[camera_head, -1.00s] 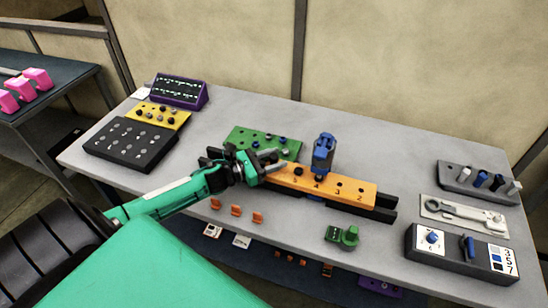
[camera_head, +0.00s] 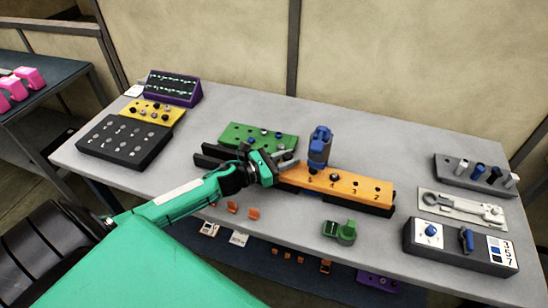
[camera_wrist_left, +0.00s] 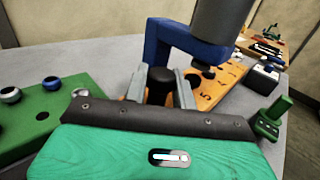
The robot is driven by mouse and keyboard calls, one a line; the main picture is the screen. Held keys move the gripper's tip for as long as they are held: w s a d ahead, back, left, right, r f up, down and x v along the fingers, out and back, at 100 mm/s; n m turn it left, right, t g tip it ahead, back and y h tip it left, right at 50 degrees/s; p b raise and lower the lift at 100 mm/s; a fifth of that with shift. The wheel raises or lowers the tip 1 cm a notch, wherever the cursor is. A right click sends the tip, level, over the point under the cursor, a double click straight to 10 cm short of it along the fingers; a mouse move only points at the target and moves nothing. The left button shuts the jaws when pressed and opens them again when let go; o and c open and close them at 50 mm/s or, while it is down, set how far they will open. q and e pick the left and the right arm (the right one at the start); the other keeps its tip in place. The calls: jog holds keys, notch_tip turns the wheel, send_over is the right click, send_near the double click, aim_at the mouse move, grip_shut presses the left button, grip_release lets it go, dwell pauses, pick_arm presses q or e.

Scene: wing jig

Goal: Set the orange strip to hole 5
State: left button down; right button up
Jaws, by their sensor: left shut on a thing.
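The orange strip (camera_head: 345,187) lies along a black rail (camera_head: 212,152), with numbers 5, 4, 3 and 2 readable from left to right. My left gripper (camera_head: 272,165) is at its left end, and in the left wrist view (camera_wrist_left: 162,88) its jaws are shut on a black knob (camera_wrist_left: 160,92). My right gripper is out of view.
A green plate with knobs (camera_head: 255,137) lies behind the rail. A green block (camera_head: 339,230) stands in front of it. At right are a dark switch box (camera_head: 455,262), a wrench tray (camera_head: 460,208) and a peg block (camera_head: 475,176). Small orange pieces (camera_head: 253,213) lie near the front edge.

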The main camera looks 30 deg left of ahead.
pick_arm(q)
jog(key=shift+w+d, duration=0.1)
jog(key=shift+d, duration=0.35)
jog(key=c, duration=1.2)
grip_release()
jog(key=shift+o, duration=0.2)
jog(key=shift+a, duration=0.1)
jog(key=shift+s+a+f, duration=0.1)
jog(key=shift+s+a, duration=0.1)
jog(key=shift+s, duration=0.2)
jog(key=b+v, duration=0.4)
jog(key=v, duration=0.9)
